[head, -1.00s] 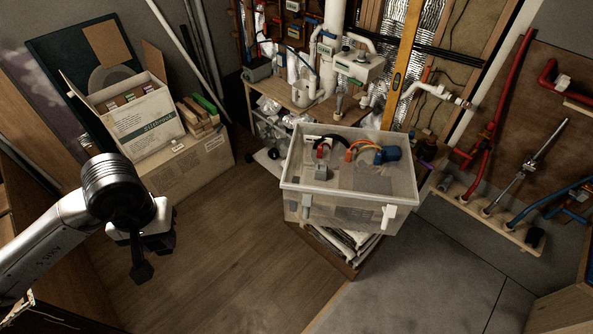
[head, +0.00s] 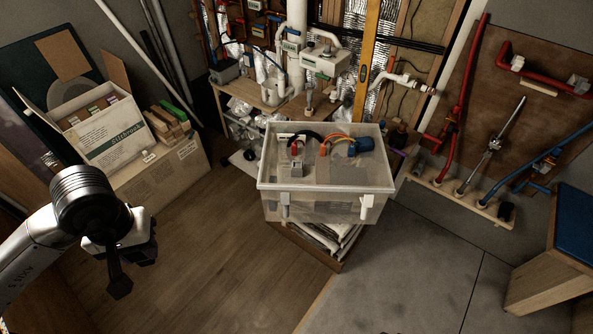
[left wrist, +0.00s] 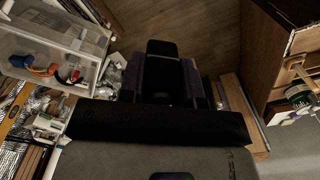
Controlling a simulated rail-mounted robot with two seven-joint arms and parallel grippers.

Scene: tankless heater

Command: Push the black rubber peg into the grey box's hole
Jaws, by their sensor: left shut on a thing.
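My left gripper (head: 141,252) is at the left of the head view, over the wooden floor and well away from the clear bin. It is shut on a dark thing that looks like the black rubber peg (left wrist: 168,78), which shows between the fingers in the left wrist view. The gripper's own dark parts make the peg's outline hard to tell. A small grey box (head: 297,169) sits inside the clear bin; I cannot make out a hole in it. My right gripper is not in view.
The clear bin (head: 325,187) stands on a low stack and also holds coloured hoses (head: 335,142). An open cardboard box (head: 105,130) is at the left. Pipe boards line the right wall, with a blue-topped stool (head: 575,215) at the right edge. The floor between is free.

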